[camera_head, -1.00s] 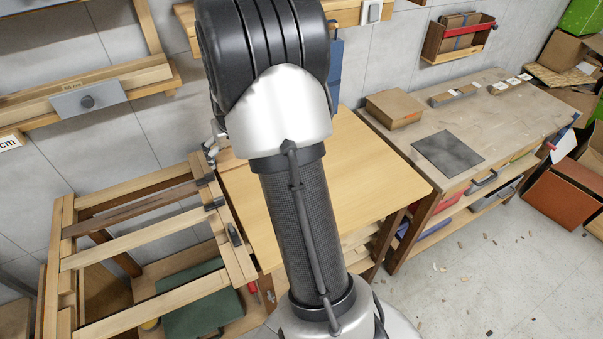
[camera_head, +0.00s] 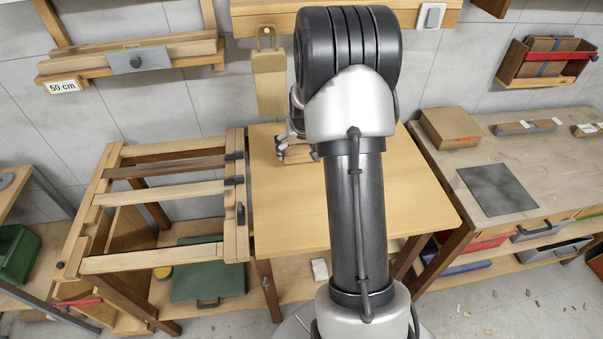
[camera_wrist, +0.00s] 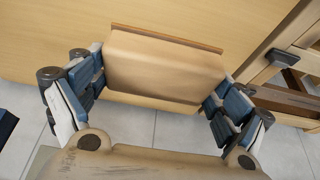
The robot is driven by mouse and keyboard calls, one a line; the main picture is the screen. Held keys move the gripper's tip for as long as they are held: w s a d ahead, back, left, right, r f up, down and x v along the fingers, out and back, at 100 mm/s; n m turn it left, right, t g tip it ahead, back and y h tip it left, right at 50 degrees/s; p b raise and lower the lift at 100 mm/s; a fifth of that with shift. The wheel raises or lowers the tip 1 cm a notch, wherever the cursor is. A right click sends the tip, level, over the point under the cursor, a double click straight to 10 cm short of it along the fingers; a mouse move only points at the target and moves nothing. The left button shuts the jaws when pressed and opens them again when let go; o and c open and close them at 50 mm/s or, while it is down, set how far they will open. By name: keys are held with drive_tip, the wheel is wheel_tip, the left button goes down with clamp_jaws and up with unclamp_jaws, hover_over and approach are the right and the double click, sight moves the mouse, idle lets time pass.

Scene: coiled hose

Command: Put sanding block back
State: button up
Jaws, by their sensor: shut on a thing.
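The sanding block (camera_head: 298,154) is a small tan block, partly hidden by my gripper in the head view. It fills the space between the fingers in the wrist view (camera_wrist: 163,66), with a darker brown strip along its far edge. My gripper (camera_head: 292,143) is shut on it, with blue-grey finger pads at both ends of the block, as the wrist view shows. In the head view the gripper and block show over the back left part of the light wooden table (camera_head: 375,205). I cannot tell whether the block touches the tabletop.
A slatted wooden frame (camera_head: 165,190) stands left of the table. A right-hand workbench (camera_head: 450,165) holds a cardboard box (camera_head: 450,127), a dark square plate (camera_head: 497,190) and small labelled blocks (camera_head: 525,127). A tan board (camera_head: 269,85) hangs on the wall. Much of the table is bare.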

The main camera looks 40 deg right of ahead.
sight(300, 173)
wheel_tip(300, 173, down, 9)
drive_tip(key=shift+r+b, duration=0.1)
drive_tip(key=shift+b, duration=0.9)
drive_tip(key=o, duration=1)
